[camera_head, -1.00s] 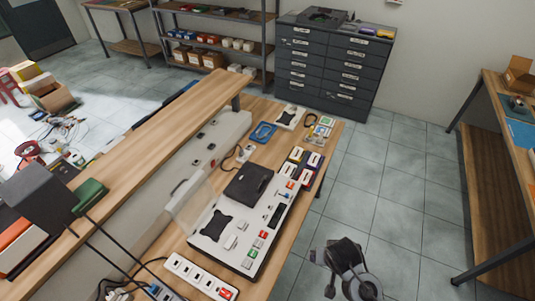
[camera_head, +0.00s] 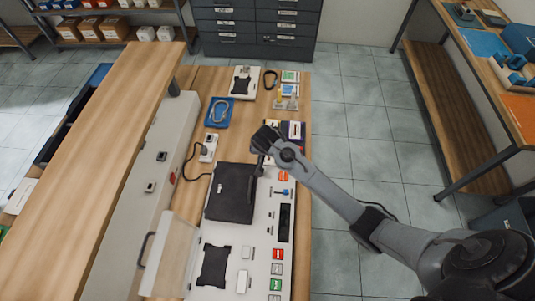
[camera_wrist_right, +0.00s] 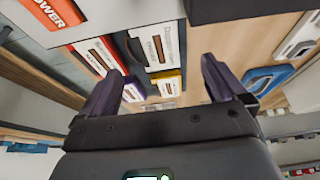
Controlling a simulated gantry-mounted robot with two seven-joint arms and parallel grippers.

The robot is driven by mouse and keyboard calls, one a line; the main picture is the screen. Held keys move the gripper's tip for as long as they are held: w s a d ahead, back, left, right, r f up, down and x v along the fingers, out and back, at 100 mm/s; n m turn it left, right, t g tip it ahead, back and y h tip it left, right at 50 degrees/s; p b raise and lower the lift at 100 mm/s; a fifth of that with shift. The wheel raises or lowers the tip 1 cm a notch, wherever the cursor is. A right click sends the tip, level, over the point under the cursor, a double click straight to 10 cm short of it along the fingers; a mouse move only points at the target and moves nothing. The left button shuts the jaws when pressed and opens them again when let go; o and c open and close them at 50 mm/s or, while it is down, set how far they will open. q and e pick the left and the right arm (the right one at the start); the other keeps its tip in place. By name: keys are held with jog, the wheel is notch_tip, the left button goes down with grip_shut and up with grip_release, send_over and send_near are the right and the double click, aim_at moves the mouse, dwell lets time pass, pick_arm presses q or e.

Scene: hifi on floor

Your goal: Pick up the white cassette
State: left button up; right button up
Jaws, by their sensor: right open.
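A cassette with a white face (camera_wrist_right: 158,42) lies among several cassettes in the right wrist view, with a dark edge on its left. Beside it are a red-edged cassette (camera_wrist_right: 97,54), a purple one (camera_wrist_right: 134,90) and a yellow one (camera_wrist_right: 168,86). I cannot tell whether the white-faced one has a white body. My right gripper (camera_wrist_right: 165,80) is open and empty, its two fingers spread over the cassette group, apart from the white-faced one. In the head view my right gripper (camera_head: 262,146) hides most of the cassettes; a purple one (camera_head: 295,130) shows behind it. My left gripper is out of view.
A white panel (camera_head: 262,215) with a black box (camera_head: 232,193) and coloured switches lies on the wooden bench. A blue tray (camera_head: 220,112) and a white device (camera_head: 243,82) lie farther back. A raised wooden shelf (camera_head: 100,150) runs along the left.

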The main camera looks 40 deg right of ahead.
jog(key=shift+b+x, duration=0.35)
jog(key=shift+x, duration=3.15)
jog(key=shift+s+d, duration=0.1)
jog(key=shift+d, duration=0.05)
jog(key=c, duration=1.1)
